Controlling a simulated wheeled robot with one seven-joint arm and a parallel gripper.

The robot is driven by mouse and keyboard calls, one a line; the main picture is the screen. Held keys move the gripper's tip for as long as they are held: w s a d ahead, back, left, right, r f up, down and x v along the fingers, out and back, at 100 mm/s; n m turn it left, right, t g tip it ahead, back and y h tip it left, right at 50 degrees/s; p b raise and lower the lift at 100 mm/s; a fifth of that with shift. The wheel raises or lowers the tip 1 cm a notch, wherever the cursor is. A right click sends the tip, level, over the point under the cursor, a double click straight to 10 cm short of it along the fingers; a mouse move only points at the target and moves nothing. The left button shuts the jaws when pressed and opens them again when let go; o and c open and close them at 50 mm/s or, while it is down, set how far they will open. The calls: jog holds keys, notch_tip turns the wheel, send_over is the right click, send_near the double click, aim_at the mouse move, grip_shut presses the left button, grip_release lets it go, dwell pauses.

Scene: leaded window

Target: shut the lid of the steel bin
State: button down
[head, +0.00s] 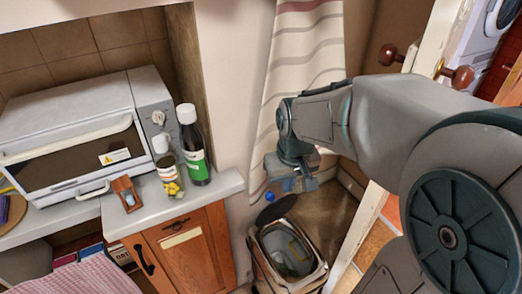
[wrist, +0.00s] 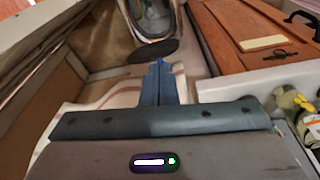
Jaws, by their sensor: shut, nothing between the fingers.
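The steel bin (head: 262,262) stands on the floor at the bottom middle of the head view, its mouth open with some litter inside. Its dark oval lid (head: 277,208) is raised at the far side of the rim. In the wrist view the bin (wrist: 150,30) is at the top, with the lid (wrist: 152,52) just below it. My gripper (head: 271,195) is shut and empty, close to the lid in the head view. In the wrist view its blue-tipped fingers (wrist: 158,68) are together and point at the lid; I cannot tell whether they touch it.
A wooden cabinet (head: 190,252) stands left of the bin. Its counter holds a dark bottle (head: 193,145), a jar (head: 168,168) and a white oven (head: 75,140). A striped curtain (head: 300,70) hangs behind my gripper. A door edge (head: 362,225) is close on the right.

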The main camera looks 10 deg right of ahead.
jog(key=n+g+p, duration=0.1)
jog(key=n+p, duration=0.1)
send_over(273, 205)
jog(key=w+d, duration=0.1)
jog(key=w, duration=0.1)
notch_tip(273, 205, down, 5)
notch_tip(273, 205, down, 10)
jog(key=shift+r+p, duration=0.1)
jog(key=shift+p, duration=0.25)
